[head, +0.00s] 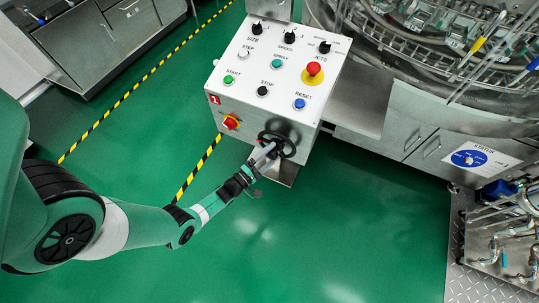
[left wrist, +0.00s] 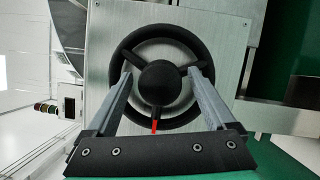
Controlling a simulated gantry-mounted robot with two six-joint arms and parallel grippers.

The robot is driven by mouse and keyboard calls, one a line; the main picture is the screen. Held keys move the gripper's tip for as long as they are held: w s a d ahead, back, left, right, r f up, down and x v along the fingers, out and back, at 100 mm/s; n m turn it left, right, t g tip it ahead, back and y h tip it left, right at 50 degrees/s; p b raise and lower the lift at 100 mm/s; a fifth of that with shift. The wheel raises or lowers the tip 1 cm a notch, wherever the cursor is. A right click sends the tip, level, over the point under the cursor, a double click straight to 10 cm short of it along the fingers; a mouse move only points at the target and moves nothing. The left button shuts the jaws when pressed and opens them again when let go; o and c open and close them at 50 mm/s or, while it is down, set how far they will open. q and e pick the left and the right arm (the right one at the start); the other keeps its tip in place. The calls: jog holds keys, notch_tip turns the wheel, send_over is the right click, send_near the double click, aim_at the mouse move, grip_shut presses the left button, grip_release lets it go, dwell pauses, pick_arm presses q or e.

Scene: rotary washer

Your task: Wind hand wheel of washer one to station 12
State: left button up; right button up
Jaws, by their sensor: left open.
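The black hand wheel (head: 287,143) sits on the front face of the white control box marked 1 (head: 240,75). In the left wrist view the hand wheel (left wrist: 160,84) faces me, with three spokes, a round hub and a red mark below the hub. My left gripper (head: 268,151) is at the wheel. In the left wrist view its fingers (left wrist: 160,70) are spread open, one on each side of the hub. I cannot tell whether they touch the wheel. The status plate (head: 490,152) has a blue dial, too small to read. My right gripper is out of view.
Buttons and knobs cover the box's top, including a red emergency button (head: 313,70). The steel rotary washer (head: 400,95) stands to the right, with pipework (head: 505,235) at lower right. Green floor (head: 350,230) is clear in front.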

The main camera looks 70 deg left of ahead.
pick_arm(q)
jog(key=p+v, duration=0.2)
jog(key=v, duration=0.9)
jog(key=shift+s, duration=0.35)
jog(key=shift+w+d+p, duration=0.1)
jog(key=shift+d+p, duration=0.05)
jog(key=shift+p, duration=0.15)
